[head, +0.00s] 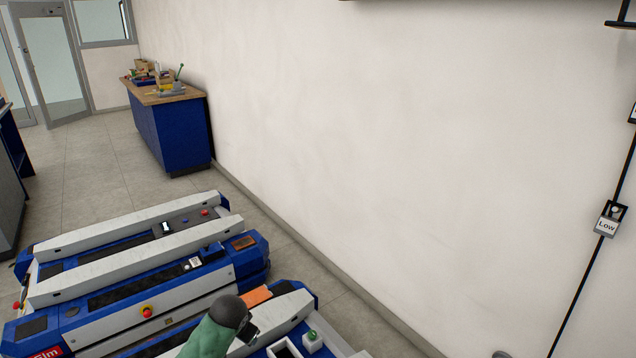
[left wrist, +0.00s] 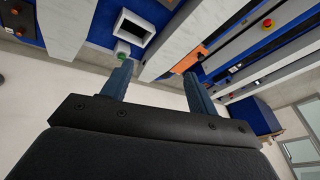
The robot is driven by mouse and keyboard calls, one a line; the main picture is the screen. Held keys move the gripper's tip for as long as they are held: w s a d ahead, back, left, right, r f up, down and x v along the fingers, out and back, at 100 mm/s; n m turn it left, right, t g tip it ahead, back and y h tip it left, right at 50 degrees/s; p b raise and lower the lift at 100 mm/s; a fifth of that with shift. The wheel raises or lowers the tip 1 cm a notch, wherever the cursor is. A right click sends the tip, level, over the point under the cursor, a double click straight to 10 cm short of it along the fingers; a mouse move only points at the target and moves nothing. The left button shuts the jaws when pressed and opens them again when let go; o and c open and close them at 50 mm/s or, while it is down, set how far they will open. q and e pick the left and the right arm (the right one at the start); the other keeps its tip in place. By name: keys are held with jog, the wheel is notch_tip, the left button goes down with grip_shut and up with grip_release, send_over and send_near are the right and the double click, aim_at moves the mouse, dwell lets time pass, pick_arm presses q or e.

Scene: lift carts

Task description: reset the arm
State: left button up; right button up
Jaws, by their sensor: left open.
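My left arm (head: 212,335) comes up from the bottom edge of the head view, green with a dark rounded joint. It is above the nearer blue and white lift cart (head: 275,317). My left gripper (left wrist: 158,84) shows in the left wrist view with its two blue-grey fingers apart and nothing between them. Beyond the fingers are a cart's green button (left wrist: 122,50), a white-framed dark panel (left wrist: 133,27) and an orange patch (left wrist: 187,62). The fingers are mostly hidden in the head view. My right gripper is not in view.
A second lift cart (head: 130,262) with white rails and a red button (head: 147,311) stands to the left. A blue workbench (head: 172,132) with items on top stands against the white wall (head: 380,130). Grey floor (head: 90,180) is clear between them.

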pick_arm(q)
jog(key=s+d+r+n+h, duration=0.1)
jog(key=s+d+r, duration=0.15)
jog(key=s, duration=1.05)
jog(key=s+d+r+n+h, duration=0.15)
jog(key=s+d, duration=0.25)
jog(key=s, duration=0.9)
jog(key=s+f+g, duration=0.1)
jog(key=s+f, duration=0.2)
jog(key=s, duration=0.3)
jog(key=s+f+n+g, duration=0.1)
jog(key=s+f, duration=0.2)
jog(key=s, duration=0.4)
jog(key=shift+d+f+g+p, duration=0.3)
jog(key=shift+d+f+p, duration=0.05)
jog(key=shift+p, duration=0.05)
jog(key=shift+s, duration=0.1)
